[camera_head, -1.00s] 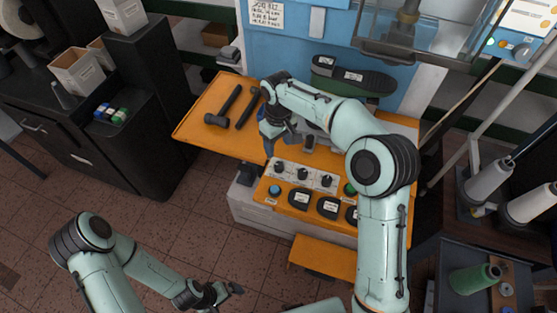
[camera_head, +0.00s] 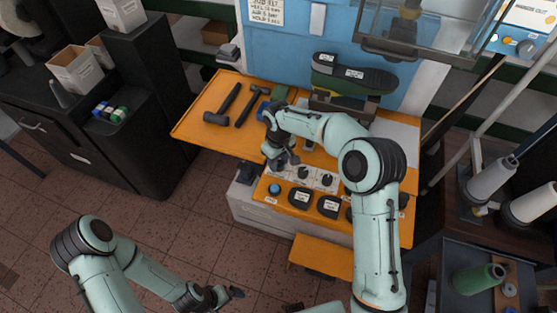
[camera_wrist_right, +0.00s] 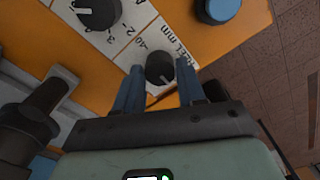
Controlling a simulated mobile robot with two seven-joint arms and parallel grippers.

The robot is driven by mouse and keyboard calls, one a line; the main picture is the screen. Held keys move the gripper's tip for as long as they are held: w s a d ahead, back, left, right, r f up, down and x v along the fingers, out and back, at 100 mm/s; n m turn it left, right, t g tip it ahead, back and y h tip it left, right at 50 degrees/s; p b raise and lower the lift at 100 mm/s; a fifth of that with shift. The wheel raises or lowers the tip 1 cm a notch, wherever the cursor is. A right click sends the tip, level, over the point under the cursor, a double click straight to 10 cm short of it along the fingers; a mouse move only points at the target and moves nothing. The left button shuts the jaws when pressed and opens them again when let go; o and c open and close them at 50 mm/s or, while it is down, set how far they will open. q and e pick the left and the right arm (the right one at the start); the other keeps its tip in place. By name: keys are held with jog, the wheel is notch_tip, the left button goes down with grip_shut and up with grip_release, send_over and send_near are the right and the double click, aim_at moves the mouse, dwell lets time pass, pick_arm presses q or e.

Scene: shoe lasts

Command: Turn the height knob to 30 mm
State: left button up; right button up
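In the right wrist view a round black knob (camera_wrist_right: 160,66) stands on a white scale plate (camera_wrist_right: 135,50) with the text "mm" and a printed 40. My right gripper (camera_wrist_right: 160,84) is open, with one blue finger on each side of this knob. I cannot tell whether the fingers touch it. In the head view my right gripper (camera_head: 279,161) is over the left end of the knob row and hides that knob. Two more black knobs, the middle one (camera_head: 303,172) and the right one (camera_head: 327,180), show beside it. My left gripper (camera_head: 226,294) is low in front, away from the bench.
A blue button (camera_head: 275,189) and several black labelled pads (camera_head: 299,197) lie in front of the knobs on the orange bench (camera_head: 197,134). Two hammers (camera_head: 228,102) lie at the left. A green shoe-shaped piece (camera_head: 350,74) stands behind.

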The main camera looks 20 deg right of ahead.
jog(key=c, duration=0.5)
jog(key=shift+m, duration=0.4)
jog(key=m, duration=0.3)
jog(key=shift+m, duration=0.3)
jog(key=m, duration=0.3)
jog(key=shift+d+r+m, duration=0.1)
jog(key=shift+m, duration=0.3)
jog(key=m, duration=0.9)
jog(key=shift+m, duration=0.3)
jog(key=shift+d, duration=0.1)
